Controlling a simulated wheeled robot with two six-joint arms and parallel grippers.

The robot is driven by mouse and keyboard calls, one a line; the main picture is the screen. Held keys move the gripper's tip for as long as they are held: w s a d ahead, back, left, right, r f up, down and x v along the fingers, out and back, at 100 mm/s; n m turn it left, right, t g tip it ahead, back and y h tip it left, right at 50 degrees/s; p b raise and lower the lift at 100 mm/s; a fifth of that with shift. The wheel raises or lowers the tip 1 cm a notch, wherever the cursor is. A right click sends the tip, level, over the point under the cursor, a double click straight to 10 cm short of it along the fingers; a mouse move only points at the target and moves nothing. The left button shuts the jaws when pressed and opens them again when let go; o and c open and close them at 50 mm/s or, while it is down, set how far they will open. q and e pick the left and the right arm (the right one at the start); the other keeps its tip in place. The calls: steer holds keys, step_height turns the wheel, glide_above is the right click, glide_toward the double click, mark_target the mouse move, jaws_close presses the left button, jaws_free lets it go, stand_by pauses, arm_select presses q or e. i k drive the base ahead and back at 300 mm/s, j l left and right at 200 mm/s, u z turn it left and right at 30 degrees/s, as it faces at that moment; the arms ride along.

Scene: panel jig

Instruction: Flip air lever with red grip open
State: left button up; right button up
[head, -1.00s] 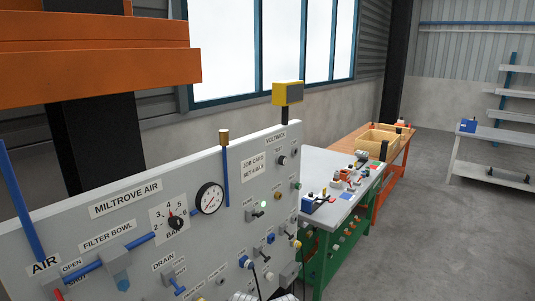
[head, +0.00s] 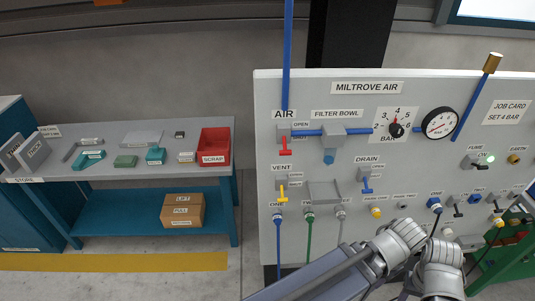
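The air lever with the red grip (head: 285,144) is on the upper left of the white panel, under the AIR label. Its red grip hangs down from a grey valve body, beside the SHUT label and below OPEN. A blue pipe runs down into the valve from above. My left arm reaches in from the bottom, ending in a grey rounded part (head: 402,238) in front of the lower panel. A second grey arm part (head: 440,268) is just right of it. Both are well below and right of the red grip. No fingertips can be made out.
The vent lever with yellow grip (head: 282,193) is below the air lever. The drain lever with blue grip (head: 367,184) is to its right. A pressure gauge (head: 440,123) and dial (head: 396,130) are higher up. A bench (head: 60,175) with a red scrap bin (head: 214,146) stands left.

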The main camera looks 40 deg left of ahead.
mark_target(284, 152)
steer(key=u, duration=1.3)
